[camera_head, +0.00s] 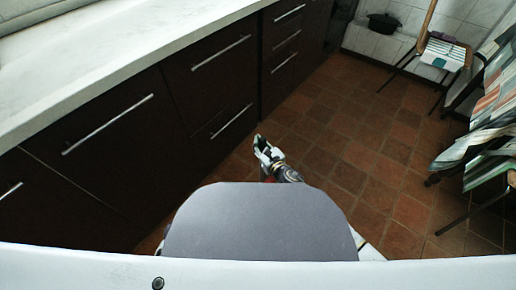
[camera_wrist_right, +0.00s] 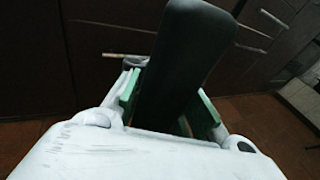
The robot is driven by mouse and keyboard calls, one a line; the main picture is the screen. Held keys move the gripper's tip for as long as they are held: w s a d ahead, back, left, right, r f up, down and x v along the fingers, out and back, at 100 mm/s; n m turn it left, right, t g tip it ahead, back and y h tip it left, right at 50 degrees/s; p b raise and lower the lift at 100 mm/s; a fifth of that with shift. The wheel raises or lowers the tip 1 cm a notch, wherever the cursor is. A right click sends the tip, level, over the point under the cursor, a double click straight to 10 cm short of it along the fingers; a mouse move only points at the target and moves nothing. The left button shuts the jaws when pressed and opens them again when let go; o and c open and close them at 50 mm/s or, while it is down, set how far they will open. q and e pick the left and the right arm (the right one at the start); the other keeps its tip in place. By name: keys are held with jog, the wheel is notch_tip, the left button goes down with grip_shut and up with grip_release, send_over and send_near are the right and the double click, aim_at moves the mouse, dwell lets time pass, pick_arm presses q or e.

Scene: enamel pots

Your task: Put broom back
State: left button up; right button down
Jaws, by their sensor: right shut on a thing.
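My right gripper (camera_head: 261,143) is low in front of me, close to the dark cabinet fronts. In the right wrist view my right gripper (camera_wrist_right: 168,105) shows white fingers with green inner pads. They are shut on a dark, long, rounded bar-like thing (camera_wrist_right: 190,50) that stands up between them. I cannot tell from its visible part whether this is the broom's handle. The rest of it is hidden by the gripper. No broom head shows in either view. My left gripper is not in view.
Dark cabinets (camera_head: 140,130) with metal handles and a pale counter (camera_head: 90,55) line the left. Tiled floor (camera_head: 345,140) is open ahead and right. A chair (camera_head: 442,55) and striped cloth (camera_head: 490,115) stand at right; a black pot (camera_head: 383,22) is at the back.

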jog(key=shift+f+b, duration=0.6)
jog(key=shift+f, duration=0.5)
jog(key=c, duration=1.9)
grip_release()
jog(key=shift+f, duration=0.15)
jog(key=shift+c, duration=0.2)
jog(key=o, duration=0.6)
jog(key=shift+s+d, duration=0.1)
jog(key=shift+p+v, duration=0.35)
jog(key=shift+v, duration=0.95)
jog(key=shift+p+v, duration=0.55)
jog(key=shift+v, duration=4.05)
